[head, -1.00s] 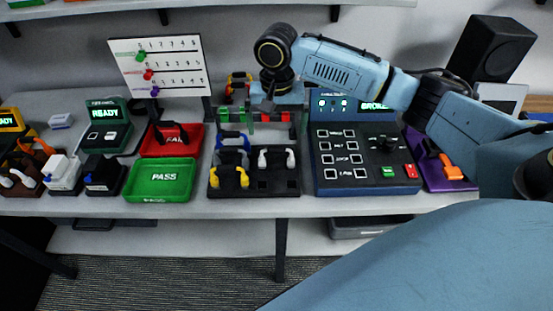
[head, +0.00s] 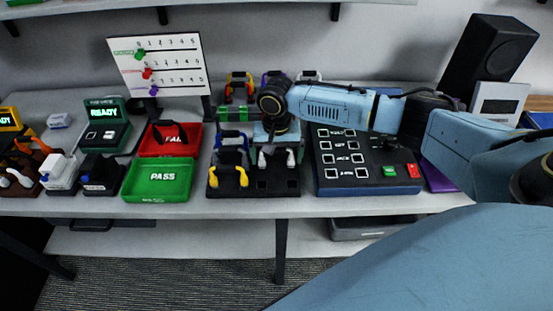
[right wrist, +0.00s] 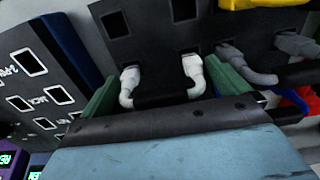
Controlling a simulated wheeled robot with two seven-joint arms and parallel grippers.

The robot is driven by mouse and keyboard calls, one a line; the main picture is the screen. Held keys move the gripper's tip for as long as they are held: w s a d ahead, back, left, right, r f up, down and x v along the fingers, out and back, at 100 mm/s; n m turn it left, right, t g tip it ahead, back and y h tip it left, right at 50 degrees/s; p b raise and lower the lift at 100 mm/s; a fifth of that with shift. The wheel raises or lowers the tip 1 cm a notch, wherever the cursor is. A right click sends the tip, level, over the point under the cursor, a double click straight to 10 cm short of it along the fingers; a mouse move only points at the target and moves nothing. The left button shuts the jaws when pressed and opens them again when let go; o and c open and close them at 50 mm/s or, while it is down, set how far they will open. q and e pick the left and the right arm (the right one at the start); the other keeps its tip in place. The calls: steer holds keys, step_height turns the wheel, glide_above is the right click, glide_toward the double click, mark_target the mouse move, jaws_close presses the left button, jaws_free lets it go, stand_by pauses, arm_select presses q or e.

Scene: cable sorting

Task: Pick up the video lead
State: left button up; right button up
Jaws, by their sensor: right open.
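A short lead with white plugs (head: 263,159) and a dark middle lies on the right of the black slotted holder (head: 270,186). None of the leads carries a name that I can read, so I cannot tell by label which is the video lead. My right gripper (head: 279,150) is open, low over the white-plug lead and partly covering it. In the right wrist view the white-plug lead (right wrist: 191,66) lies between the two green fingers of the right gripper (right wrist: 163,86), with gaps at both sides. My left gripper is not in view.
A yellow-plug lead (head: 229,176) and a blue-plug lead (head: 233,140) are left of the gripper; a grey-plug lead (right wrist: 245,68) is close beside it. More leads stand on a rack behind. The button console (head: 365,180) is to the right, the green PASS tray (head: 160,180) to the left.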

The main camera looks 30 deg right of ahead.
steer(key=shift+c, duration=0.4)
steer(key=c, duration=0.7)
step_height(320, 180, up, 10)
steer(key=shift+f+p, duration=0.1)
steer(key=shift+p, duration=0.55)
steer(key=shift+r+p, duration=0.45)
steer(key=shift+r, duration=0.05)
steer(key=shift+r+p, duration=1.2)
steer(key=shift+p, duration=1.15)
steer(key=shift+f, duration=0.1)
